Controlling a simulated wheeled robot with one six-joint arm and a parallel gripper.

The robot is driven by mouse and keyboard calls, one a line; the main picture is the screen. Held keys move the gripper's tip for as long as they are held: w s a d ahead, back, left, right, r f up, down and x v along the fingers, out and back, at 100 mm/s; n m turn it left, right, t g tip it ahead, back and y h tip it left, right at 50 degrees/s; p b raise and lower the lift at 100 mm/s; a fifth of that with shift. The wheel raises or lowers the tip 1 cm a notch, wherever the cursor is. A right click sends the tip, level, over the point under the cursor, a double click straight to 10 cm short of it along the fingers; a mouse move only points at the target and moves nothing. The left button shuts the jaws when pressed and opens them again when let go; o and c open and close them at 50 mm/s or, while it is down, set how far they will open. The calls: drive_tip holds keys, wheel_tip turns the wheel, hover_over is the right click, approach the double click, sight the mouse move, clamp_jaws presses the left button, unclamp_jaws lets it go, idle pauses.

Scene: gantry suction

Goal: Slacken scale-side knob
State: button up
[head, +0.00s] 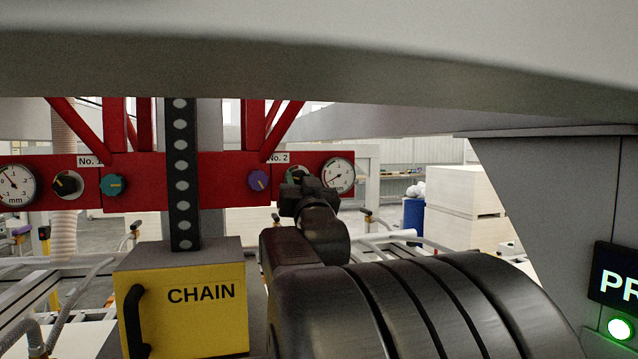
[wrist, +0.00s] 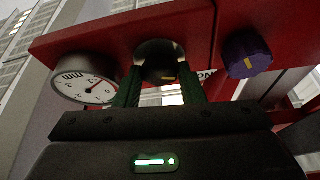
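The red beam (head: 150,196) carries two stations, labelled No. 1 and No. 2. At No. 2 a dark knob (wrist: 160,58) with a yellow mark sits between the round dial gauge (head: 339,175) and a purple knob (head: 258,180). In the head view my gripper (head: 297,188) covers much of the dark knob. In the wrist view my gripper's green fingers (wrist: 160,82) stand on either side of it, close to its edges. Whether they press on it cannot be told. The gauge (wrist: 86,78) and purple knob (wrist: 247,53) flank it there.
At No. 1 are another gauge (head: 15,185), a black knob (head: 68,185) and a teal knob (head: 113,185). A yellow box marked CHAIN (head: 190,310) stands below, under a dark vertical chain strip (head: 181,150). A grey column (head: 560,200) rises at right.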

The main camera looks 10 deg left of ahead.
drive_tip(key=shift+f+n+b, duration=0.15)
drive_tip(key=shift+n+b, duration=0.15)
drive_tip(key=shift+b, duration=0.1)
drive_tip(key=shift+d+r+n+g+y, duration=0.1)
drive_tip(key=shift+n+g+y, duration=0.5)
drive_tip(key=shift+n, duration=0.9)
drive_tip(key=shift+a+r+n+g+y, duration=0.1)
drive_tip(key=shift+n+g+y, duration=0.15)
drive_tip(key=shift+n+y, duration=0.95)
drive_tip(key=shift+d+n+g+y, duration=0.1)
drive_tip(key=shift+n+g+y, duration=0.35)
drive_tip(key=shift+n, duration=1.65)
drive_tip(key=o, duration=1)
